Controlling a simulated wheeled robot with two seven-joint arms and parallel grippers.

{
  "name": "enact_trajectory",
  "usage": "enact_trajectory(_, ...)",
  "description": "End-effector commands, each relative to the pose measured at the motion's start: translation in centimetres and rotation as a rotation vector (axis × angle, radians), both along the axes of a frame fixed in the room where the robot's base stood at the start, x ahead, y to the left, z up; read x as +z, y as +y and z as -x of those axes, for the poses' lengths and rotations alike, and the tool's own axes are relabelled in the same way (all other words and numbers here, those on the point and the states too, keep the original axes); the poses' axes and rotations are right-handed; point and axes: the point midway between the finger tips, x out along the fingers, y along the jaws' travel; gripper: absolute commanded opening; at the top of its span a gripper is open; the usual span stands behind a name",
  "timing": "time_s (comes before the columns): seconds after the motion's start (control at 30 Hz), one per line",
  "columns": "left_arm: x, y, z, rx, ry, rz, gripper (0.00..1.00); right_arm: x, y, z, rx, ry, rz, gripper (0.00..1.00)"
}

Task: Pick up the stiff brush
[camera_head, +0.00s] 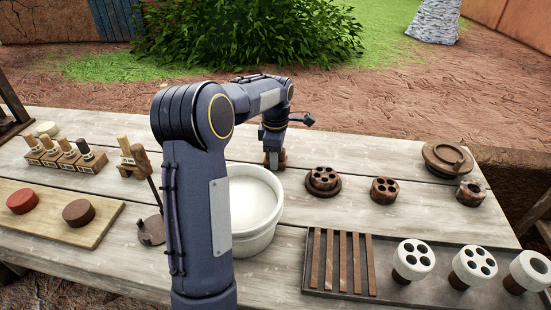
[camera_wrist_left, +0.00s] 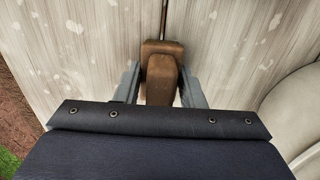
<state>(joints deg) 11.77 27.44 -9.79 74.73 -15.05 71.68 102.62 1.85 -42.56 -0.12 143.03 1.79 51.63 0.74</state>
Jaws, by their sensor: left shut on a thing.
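My left gripper (camera_head: 274,160) reaches down to the plank table behind the white bowl. In the left wrist view its two fingers (camera_wrist_left: 163,92) are shut on a brown block-shaped thing (camera_wrist_left: 162,62), which I take to be the stiff brush. A little of the brown thing also shows below the fingers in the head view (camera_head: 281,158). Its lower part is hidden, and I cannot tell whether it touches the table. My right gripper is not in view.
The white bowl (camera_head: 254,240) stands just in front of the gripper. Dark perforated discs (camera_head: 323,178) lie to the right. A dark tray (camera_head: 455,303) holds strips and white perforated pieces at front right. A wooden rack (camera_head: 66,158) and a board with discs (camera_head: 100,226) are at left.

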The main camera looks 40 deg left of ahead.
Motion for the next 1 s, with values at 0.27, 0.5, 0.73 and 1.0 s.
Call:
enact_trajectory(0.27,0.6,0.0,0.0,0.000,-0.002,-0.001,0.13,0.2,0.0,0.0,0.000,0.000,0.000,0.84)
enact_trajectory(0.5,5.1,0.0,-0.1,-0.001,-0.006,-0.002,0.13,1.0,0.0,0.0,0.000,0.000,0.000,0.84)
enact_trajectory(0.73,9.0,0.0,-0.1,0.000,-0.003,-0.001,0.13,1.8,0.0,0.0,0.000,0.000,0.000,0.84)
enact_trajectory(1.0,10.1,0.0,0.0,-0.001,0.000,0.000,0.13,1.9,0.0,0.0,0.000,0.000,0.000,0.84)
